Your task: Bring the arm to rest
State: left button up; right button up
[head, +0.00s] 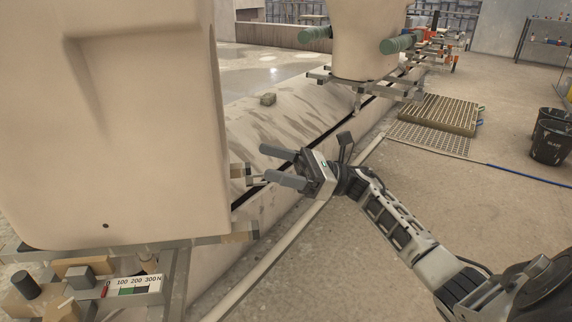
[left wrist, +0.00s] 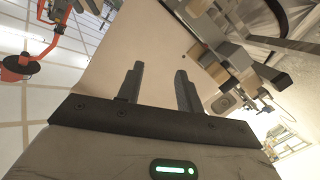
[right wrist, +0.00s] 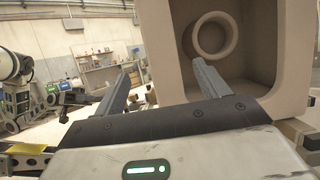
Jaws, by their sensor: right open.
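My right arm reaches in from the lower right in the head view. Its gripper (head: 278,168) is open and empty, fingers pointing left toward the side of the big beige ceramic piece (head: 120,130), apart from it. In the right wrist view the open fingers (right wrist: 160,85) show in front of a beige piece (right wrist: 167,50) with a round ring opening inside. My left gripper is outside the head view. In the left wrist view its two fingers (left wrist: 158,85) stand apart with nothing between them, before a beige surface (left wrist: 125,45).
A metal frame with a gauge (head: 137,286) and clamps carries the big piece. A second beige piece (head: 365,40) with green handles stands behind. A slatted mat (head: 437,113) and black buckets (head: 549,140) are on the floor. The floor right of the rail is mostly clear.

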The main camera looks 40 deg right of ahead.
jog(key=shift+v, duration=1)
